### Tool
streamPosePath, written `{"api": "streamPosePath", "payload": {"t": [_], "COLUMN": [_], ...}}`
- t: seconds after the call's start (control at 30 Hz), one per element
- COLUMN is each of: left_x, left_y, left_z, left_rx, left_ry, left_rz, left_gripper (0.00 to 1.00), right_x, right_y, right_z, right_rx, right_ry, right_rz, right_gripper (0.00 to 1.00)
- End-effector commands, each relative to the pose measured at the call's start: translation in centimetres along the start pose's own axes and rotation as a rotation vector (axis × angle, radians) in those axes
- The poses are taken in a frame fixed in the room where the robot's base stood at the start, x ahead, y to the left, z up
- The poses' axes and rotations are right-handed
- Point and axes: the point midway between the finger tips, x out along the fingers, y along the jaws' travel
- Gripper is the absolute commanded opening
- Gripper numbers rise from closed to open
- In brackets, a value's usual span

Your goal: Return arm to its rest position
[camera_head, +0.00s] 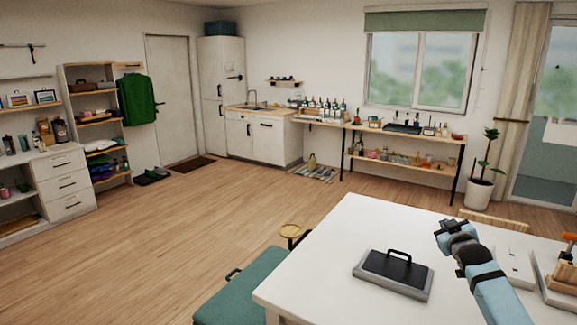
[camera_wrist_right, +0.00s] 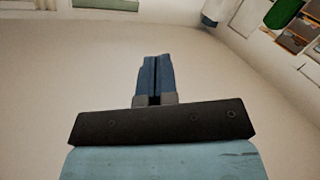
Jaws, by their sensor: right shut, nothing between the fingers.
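My right arm (camera_head: 482,275) comes in from the lower right of the head view, above the white table (camera_head: 345,225). In the right wrist view my right gripper (camera_wrist_right: 154,78) has its two blue fingers pressed together with nothing between them. The fingers touch nothing that I can see; a plain pale surface fills the view behind them. My left arm and left gripper do not show in either view.
A dark-topped tray with a black handle (camera_head: 394,272) lies on the table left of my arm. A white panel (camera_head: 515,264) and a wooden-handled item (camera_head: 565,275) are on its right. A green bench (camera_head: 243,290) stands beside the table. The floor (camera_head: 170,245) at left is clear.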

Motion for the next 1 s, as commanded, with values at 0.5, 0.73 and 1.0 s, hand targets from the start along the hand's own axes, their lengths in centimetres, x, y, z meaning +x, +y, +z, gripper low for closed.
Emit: {"api": "streamPosePath", "payload": {"t": [0.5,0.73,1.0], "left_x": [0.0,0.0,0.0], "left_y": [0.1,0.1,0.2], "left_z": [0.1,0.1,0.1], "left_rx": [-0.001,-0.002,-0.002], "left_ry": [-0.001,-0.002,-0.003], "left_rz": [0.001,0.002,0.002], "left_gripper": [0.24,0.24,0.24], "right_x": [-11.8,-24.9,-41.2], "right_y": [-15.1,-24.4,-31.1], "right_z": [12.3,19.4,23.1], "right_rx": [0.115,0.172,0.273], "right_ry": [-0.078,-0.188,-0.322], "right_rz": [-0.174,-0.311,-0.432], "right_gripper": [0.0,0.0,0.0]}}
